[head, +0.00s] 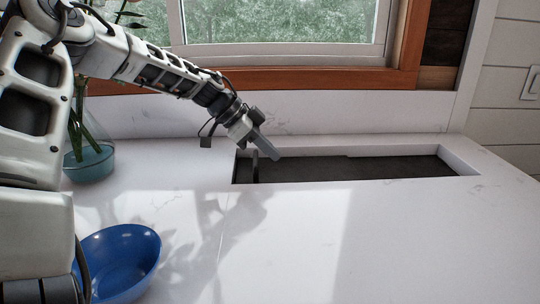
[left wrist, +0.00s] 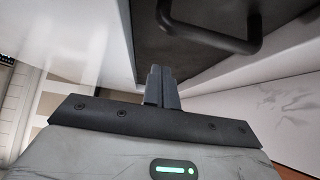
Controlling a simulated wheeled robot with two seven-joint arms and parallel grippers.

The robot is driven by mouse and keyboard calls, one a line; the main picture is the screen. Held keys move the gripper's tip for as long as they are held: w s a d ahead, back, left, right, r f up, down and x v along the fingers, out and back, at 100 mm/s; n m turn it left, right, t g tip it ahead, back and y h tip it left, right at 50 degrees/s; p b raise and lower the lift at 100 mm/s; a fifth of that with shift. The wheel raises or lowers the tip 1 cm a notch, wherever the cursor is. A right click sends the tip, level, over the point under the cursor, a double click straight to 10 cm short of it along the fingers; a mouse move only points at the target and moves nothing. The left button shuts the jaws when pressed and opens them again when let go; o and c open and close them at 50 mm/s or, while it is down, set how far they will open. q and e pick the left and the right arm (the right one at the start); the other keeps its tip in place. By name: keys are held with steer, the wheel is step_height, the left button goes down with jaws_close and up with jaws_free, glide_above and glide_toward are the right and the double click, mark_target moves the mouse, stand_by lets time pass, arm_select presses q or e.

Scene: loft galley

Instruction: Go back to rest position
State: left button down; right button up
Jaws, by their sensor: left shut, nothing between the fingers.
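My left gripper (head: 274,155) reaches in from the left in the head view, over the left end of a sunken dark recess in the white counter. Its fingers are shut with nothing between them. In the left wrist view the closed fingers (left wrist: 162,85) point toward the recess, and a dark curved handle (left wrist: 232,40) shows beyond them at upper right. In the head view a dark upright piece (head: 255,166) stands at the recess's left end, close to the fingertips. I cannot tell whether they touch. My right gripper is not in view.
A blue bowl (head: 122,262) stands at the lower left of the counter, near my arm. A glass vase (head: 90,163) with green stems stands behind my arm. The recess (head: 350,168) lies below the window. The counter's front right (head: 400,240) is clear.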

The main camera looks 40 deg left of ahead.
mark_target(256, 165)
arm_select(q)
steer(key=v, duration=0.8)
steer(key=shift+s+a, duration=0.25)
steer(key=shift+s, duration=0.1)
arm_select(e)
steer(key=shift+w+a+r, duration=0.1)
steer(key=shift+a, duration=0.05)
arm_select(q)
steer(key=shift+d, duration=0.1)
steer(key=x, duration=1)
steer(key=shift+f, duration=0.1)
steer(key=shift+s+a+f+b, duration=0.15)
steer(key=shift+s+a+b, duration=0.15)
steer(key=shift+s+a, duration=0.85)
steer(key=shift+a, duration=0.25)
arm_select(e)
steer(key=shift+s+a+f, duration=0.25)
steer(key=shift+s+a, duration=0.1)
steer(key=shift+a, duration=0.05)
